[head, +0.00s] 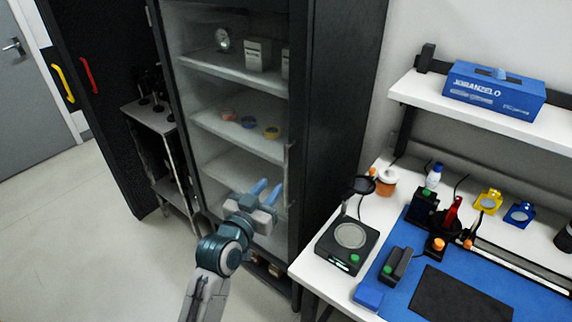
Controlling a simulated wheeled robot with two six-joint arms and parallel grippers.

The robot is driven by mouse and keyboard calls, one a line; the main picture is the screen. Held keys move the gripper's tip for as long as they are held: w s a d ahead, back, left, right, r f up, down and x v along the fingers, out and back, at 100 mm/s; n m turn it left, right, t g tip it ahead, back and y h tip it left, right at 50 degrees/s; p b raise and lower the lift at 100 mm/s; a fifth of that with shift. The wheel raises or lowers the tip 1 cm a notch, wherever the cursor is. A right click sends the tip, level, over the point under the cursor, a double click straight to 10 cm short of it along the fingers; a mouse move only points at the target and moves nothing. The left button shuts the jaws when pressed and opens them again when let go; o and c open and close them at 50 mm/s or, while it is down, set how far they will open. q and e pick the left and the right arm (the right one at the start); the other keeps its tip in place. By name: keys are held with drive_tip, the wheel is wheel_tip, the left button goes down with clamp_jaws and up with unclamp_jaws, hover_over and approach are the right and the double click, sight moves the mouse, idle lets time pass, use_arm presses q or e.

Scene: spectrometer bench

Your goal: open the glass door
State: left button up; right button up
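The glass door (232,95) fronts a tall dark cabinet (335,110) and appears closed, with the shelves showing through it. A slim vertical handle (289,165) shows at the door's right edge. My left gripper (267,190) is in front of the lower part of the door, a little left of and below the handle. Its two blue fingers are apart with nothing seen between them. I cannot tell whether the fingertips touch the glass. My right gripper is out of view.
A white bench (310,269) with a blue mat (399,300) and a balance (347,246) stands close to the right of the cabinet. The floor (110,260) in front is clear.

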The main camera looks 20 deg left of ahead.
sight(285, 168)
use_arm(q)
drive_tip(key=w+p, duration=0.1)
drive_tip(key=w, duration=0.2)
drive_tip(key=w+d, duration=0.1)
drive_tip(key=w, duration=0.2)
drive_tip(key=w+p, duration=0.1)
drive_tip(key=w, duration=0.2)
drive_tip(key=shift+d+p, duration=0.15)
drive_tip(key=shift+p, duration=0.2)
drive_tip(key=shift+w, duration=0.3)
drive_tip(key=shift+w+f, duration=0.2)
drive_tip(key=shift+w, duration=0.05)
drive_tip(key=c, duration=0.6)
clamp_jaws()
